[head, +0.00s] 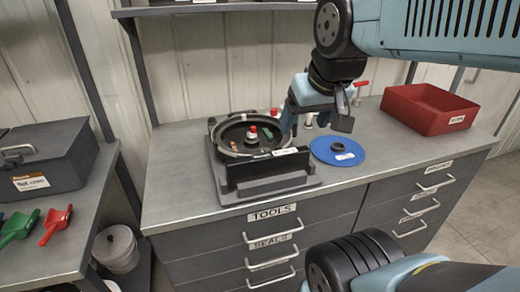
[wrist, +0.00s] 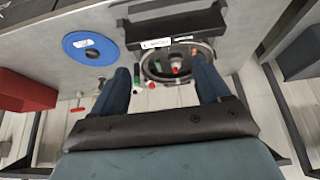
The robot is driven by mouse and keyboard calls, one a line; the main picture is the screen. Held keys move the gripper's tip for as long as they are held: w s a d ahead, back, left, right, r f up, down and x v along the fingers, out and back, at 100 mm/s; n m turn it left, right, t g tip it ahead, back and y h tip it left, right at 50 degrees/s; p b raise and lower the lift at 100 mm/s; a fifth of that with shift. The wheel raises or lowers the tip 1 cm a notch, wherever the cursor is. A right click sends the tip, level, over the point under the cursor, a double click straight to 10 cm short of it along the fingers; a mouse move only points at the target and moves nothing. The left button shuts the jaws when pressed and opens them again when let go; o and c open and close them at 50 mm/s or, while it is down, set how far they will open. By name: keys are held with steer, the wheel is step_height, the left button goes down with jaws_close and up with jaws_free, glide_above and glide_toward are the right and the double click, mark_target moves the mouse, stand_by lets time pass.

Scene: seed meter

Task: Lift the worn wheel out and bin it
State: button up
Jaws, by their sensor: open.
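The seed meter's black round housing (head: 218,142) sits on a grey base on the bench. My gripper (head: 289,121) is above the housing's right side in the head view. In the wrist view my gripper (wrist: 162,68) has its two blue fingers apart, with the housing (wrist: 212,47) between and beyond them and nothing held. A red open-topped bin (head: 430,122) with a white label stands at the bench's right.
A blue disc (head: 325,155) with a dark ring (head: 338,147) on it lies right of the meter. A labelled black bar (head: 268,172) stands along the meter's front. Small bottles and a red-handled tool (head: 360,85) are behind. A left bench holds a grey case (head: 45,160) and scoops.

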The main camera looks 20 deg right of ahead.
steer(key=shift+c, duration=0.2)
stand_by(0.3)
steer(key=shift+c, duration=0.7)
steer(key=shift+w+r, duration=0.1)
steer(key=shift+w, duration=0.25)
steer(key=shift+c, duration=0.7)
steer(key=w+g, duration=0.1)
steer(key=w, duration=0.3)
steer(key=w+f+n+g, duration=0.1)
steer(key=w, duration=0.2)
steer(key=w+n+g, duration=0.1)
steer(key=w, duration=0.3)
steer(key=shift+w+d+f+y, duration=0.25)
steer(key=shift+w+d+y, duration=0.05)
steer(key=shift+w+y, duration=0.1)
steer(key=shift+c, duration=0.5)
steer(key=n+g, duration=0.2)
steer(key=g, duration=0.1)
glide_toward(267, 149)
steer(key=shift+n+h, duration=0.3)
steer(key=shift+h, duration=0.1)
steer(key=f, duration=0.8)
steer(key=shift+s+a+f, duration=0.2)
steer(key=shift+a+f, duration=0.15)
steer(key=shift+a, duration=0.05)
